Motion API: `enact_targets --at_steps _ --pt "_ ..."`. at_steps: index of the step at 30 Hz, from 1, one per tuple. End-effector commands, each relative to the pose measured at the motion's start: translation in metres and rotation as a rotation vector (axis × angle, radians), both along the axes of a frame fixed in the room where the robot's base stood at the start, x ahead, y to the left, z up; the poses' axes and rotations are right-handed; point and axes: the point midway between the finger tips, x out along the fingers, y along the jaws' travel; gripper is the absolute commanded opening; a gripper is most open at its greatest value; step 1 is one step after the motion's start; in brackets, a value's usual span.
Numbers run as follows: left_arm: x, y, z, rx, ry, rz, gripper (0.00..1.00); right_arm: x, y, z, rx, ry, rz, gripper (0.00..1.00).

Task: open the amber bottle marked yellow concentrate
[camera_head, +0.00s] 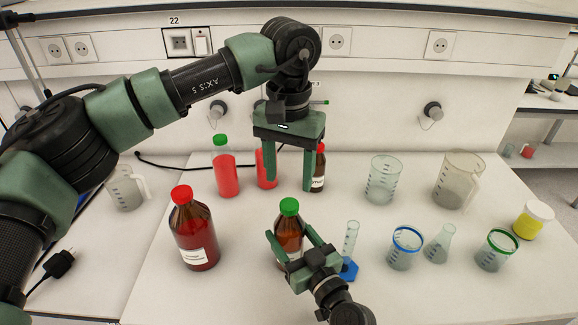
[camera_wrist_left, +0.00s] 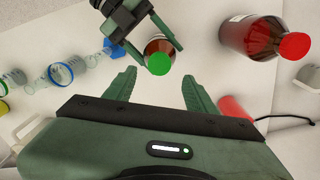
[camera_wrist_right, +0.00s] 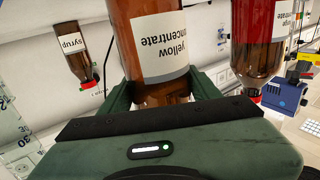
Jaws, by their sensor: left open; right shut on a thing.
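The amber bottle (camera_head: 287,229) stands upright on the bench with its green cap (camera_head: 289,206) on. Its label reads "yellow concentrate" in the right wrist view (camera_wrist_right: 163,50). My right gripper (camera_head: 289,234) is shut on the bottle's body from the front. My left gripper (camera_head: 288,185) points down, open and empty, its fingers apart above and behind the bottle in the head view. In the left wrist view the green cap (camera_wrist_left: 158,64) shows just beyond the gap between the left fingertips (camera_wrist_left: 158,88), with nothing between them.
A larger red-capped amber bottle (camera_head: 194,236) stands to the left. Red bottles (camera_head: 226,174) and a syrup bottle (camera_head: 319,172) stand behind. A blue-footed cylinder (camera_head: 350,240) is close on the right, with beakers (camera_head: 403,252) and a flask (camera_head: 439,246) beyond.

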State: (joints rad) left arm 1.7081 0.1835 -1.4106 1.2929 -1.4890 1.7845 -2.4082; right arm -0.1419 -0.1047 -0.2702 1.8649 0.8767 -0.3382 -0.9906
Motion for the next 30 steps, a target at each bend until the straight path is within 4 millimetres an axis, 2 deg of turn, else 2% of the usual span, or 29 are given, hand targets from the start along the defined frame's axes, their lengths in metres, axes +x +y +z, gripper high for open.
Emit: enact_targets --at_steps 6,12,23,24,30 --pt "-0.001 0.001 -0.036 0.002 0.004 0.002 0.56 0.000 0.000 -0.001 -0.001 0.002 0.000 0.00" --pt "0.000 0.000 -0.059 0.001 0.002 0.003 0.56 0.000 0.000 -0.001 -0.001 0.002 0.000 0.00" --pt "0.000 0.001 -0.066 0.001 0.000 0.004 0.56 0.000 0.000 -0.001 -0.001 0.002 0.000 0.00" --pt "0.000 0.001 -0.066 0.001 0.000 0.004 0.53 0.000 0.000 -0.001 -0.001 0.002 0.000 0.00" --pt "0.000 0.001 -0.066 0.001 0.000 0.005 0.00 0.000 0.000 -0.001 -0.001 0.002 0.000 0.00"
